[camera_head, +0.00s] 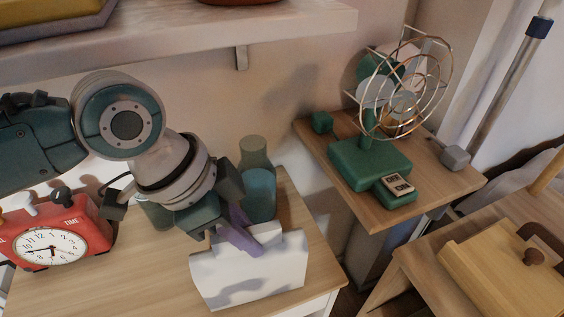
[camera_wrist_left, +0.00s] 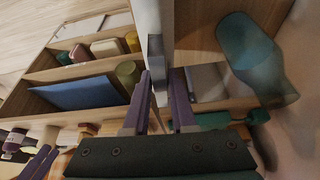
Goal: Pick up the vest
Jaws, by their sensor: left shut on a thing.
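My left gripper (camera_head: 232,228) reaches down over the wooden cabinet top. It is shut on the upper edge of a white, stiff-looking folded piece (camera_head: 245,280), which looks like the vest. In the left wrist view the purple fingers (camera_wrist_left: 166,105) close on both sides of a thin pale panel (camera_wrist_left: 156,50), seen edge-on. I cannot tell whether the white piece touches the cabinet top.
A teal bottle (camera_head: 259,194) stands just behind the gripper. A red clock (camera_head: 50,245) is at the left. A green wire-cage fan (camera_head: 369,160) stands on a small wooden shelf at the right. A wall shelf (camera_head: 180,38) overhangs the back. A yellow case (camera_head: 510,275) lies lower right.

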